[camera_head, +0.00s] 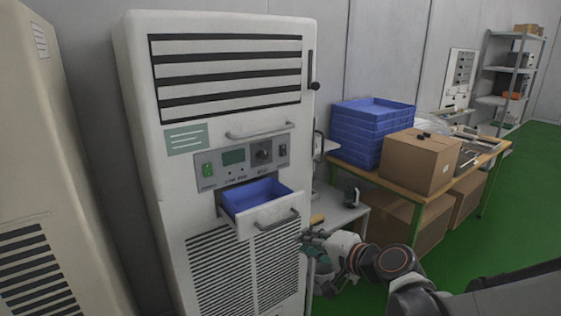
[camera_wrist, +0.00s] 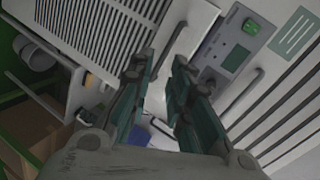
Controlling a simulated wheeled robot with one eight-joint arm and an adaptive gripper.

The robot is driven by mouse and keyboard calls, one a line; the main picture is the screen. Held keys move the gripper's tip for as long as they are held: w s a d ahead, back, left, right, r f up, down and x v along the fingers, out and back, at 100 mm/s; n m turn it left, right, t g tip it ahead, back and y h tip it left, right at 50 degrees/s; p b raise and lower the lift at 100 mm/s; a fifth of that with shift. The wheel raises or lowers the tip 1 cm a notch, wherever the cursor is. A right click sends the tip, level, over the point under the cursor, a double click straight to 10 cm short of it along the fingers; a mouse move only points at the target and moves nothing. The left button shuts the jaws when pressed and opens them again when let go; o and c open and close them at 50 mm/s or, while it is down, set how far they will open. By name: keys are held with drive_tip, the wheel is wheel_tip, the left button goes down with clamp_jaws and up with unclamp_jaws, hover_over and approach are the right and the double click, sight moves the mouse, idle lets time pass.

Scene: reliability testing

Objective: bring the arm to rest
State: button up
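My gripper (camera_head: 309,242) is at the end of my arm, in front of the white cabinet's right edge, a little right of and below the open drawer (camera_head: 268,217) in the head view. In the wrist view my gripper (camera_wrist: 160,72) has its two dark green fingers apart, with a clear gap and nothing held between them. The drawer's blue inside (camera_head: 257,194) shows in the head view, and a blue patch (camera_wrist: 139,136) shows beyond the fingers in the wrist view. I cannot tell whether the gripper touches anything.
The white cabinet (camera_head: 168,210) has a control panel (camera_head: 240,160) above the drawer. To the right, a work table (camera_head: 350,167) bears blue crates (camera_head: 358,138) and a cardboard box (camera_head: 416,163). A shelf (camera_head: 500,68) stands behind. Green floor (camera_head: 470,240) is clear at the right.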

drive_tip(key=s+d+n+g+h, duration=0.2)
drive_tip(key=s+d+n+h, duration=0.2)
drive_tip(key=s, duration=0.6)
drive_tip(key=s+d+n+g+h, duration=0.2)
drive_tip(key=s+d, duration=0.5)
drive_tip(key=s, duration=0.4)
drive_tip(key=shift+d+r+n+h, duration=0.3)
drive_tip(key=shift+n+h, duration=0.6)
drive_tip(key=shift+n, duration=0.3)
